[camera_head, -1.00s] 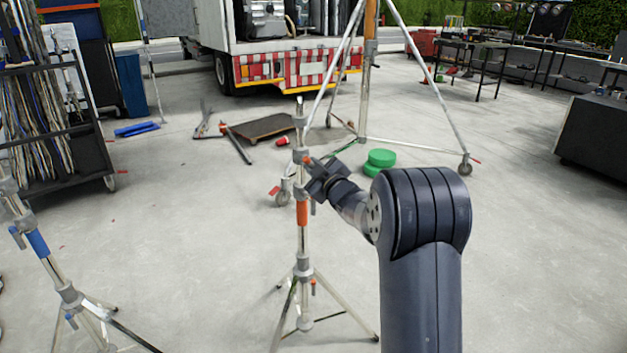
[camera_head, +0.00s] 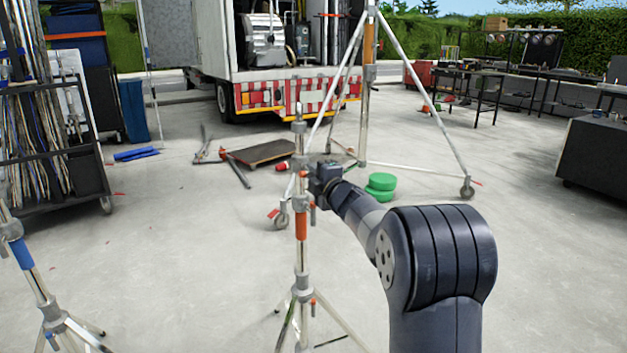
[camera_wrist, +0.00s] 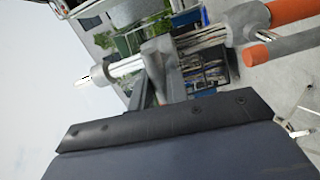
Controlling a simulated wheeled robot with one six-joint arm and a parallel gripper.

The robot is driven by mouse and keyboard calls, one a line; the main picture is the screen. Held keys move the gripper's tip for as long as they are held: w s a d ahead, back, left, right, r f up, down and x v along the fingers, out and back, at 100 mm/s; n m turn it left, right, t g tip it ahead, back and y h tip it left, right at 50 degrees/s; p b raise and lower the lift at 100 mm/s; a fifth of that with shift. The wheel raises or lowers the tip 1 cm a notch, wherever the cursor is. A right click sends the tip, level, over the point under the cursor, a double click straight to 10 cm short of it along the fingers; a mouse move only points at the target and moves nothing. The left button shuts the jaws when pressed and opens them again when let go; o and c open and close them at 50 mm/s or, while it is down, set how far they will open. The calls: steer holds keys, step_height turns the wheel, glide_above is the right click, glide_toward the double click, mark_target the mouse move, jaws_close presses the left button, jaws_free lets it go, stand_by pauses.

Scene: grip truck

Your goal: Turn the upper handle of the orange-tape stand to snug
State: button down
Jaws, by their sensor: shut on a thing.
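The orange-tape stand (camera_head: 301,228) stands upright on its tripod legs, in the middle of the head view. My gripper (camera_head: 314,183) is at the stand's upper collar, just above the orange tape, on its right side. In the wrist view the stand's pole (camera_wrist: 126,67) runs across the top, with the orange tape (camera_wrist: 293,11) at the right. My gripper (camera_wrist: 158,88) is shut on the upper handle (camera_wrist: 158,58), mostly hidden between the fingers.
A blue-tape stand (camera_head: 21,254) is at the left. A low dolly (camera_head: 263,152) and a truck (camera_head: 300,95) are farther back. The floor on both sides is mostly clear.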

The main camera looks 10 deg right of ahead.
steer(key=shift+n, duration=0.4)
steer(key=c, duration=1.4)
jaws_free()
steer(key=shift+s, duration=0.1)
steer(key=v, duration=1)
steer(key=shift+s, duration=0.35)
steer(key=shift+w, duration=0.1)
steer(key=x, duration=1)
steer(key=shift+w, duration=0.4)
